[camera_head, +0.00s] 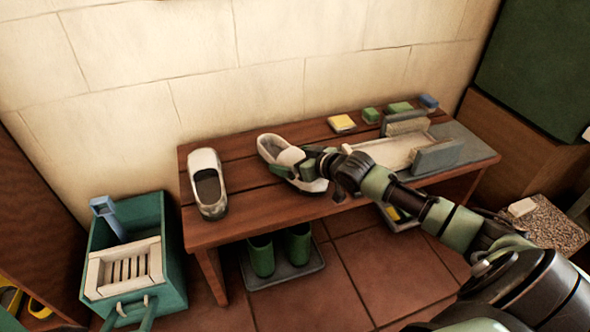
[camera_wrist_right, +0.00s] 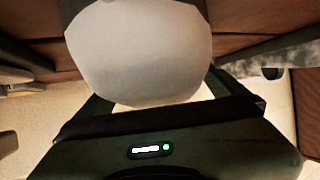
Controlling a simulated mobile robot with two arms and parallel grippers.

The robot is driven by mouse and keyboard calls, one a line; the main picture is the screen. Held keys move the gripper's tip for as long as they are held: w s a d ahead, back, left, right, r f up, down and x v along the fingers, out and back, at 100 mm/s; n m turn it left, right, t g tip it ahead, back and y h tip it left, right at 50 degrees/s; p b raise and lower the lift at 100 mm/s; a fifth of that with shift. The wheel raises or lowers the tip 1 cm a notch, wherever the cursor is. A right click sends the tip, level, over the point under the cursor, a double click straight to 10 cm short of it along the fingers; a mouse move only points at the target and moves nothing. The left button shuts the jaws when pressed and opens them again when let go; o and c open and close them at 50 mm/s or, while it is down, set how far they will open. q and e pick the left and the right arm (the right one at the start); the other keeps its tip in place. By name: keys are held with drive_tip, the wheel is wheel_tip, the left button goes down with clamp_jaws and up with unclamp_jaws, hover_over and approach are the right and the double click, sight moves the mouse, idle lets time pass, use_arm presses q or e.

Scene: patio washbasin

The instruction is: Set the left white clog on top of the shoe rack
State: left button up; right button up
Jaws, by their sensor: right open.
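Two white clogs are on the wooden bench. One clog (camera_head: 208,186) stands at the bench's left end, with its dark opening toward the front. The other clog (camera_head: 272,147) is farther right, turned at an angle. My right gripper (camera_head: 303,164) is at the front part of this second clog. In the right wrist view a rounded white part of a clog (camera_wrist_right: 140,52) lies between the two open fingers; I cannot tell whether they touch it. A low light board with grey upright ends (camera_head: 390,152), possibly the shoe rack, is at the bench's right. My left gripper is not in view.
The bench (camera_head: 241,171) stands against a pale wall. A yellow sponge (camera_head: 341,123) and small green and blue blocks lie at its back right. Green boots (camera_head: 261,256) stand on a tray below. A teal crate (camera_head: 170,232) is left of the bench.

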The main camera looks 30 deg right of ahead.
drive_tip(key=c, duration=1.7)
drive_tip(key=shift+c, duration=0.2)
drive_tip(key=shift+r, duration=0.15)
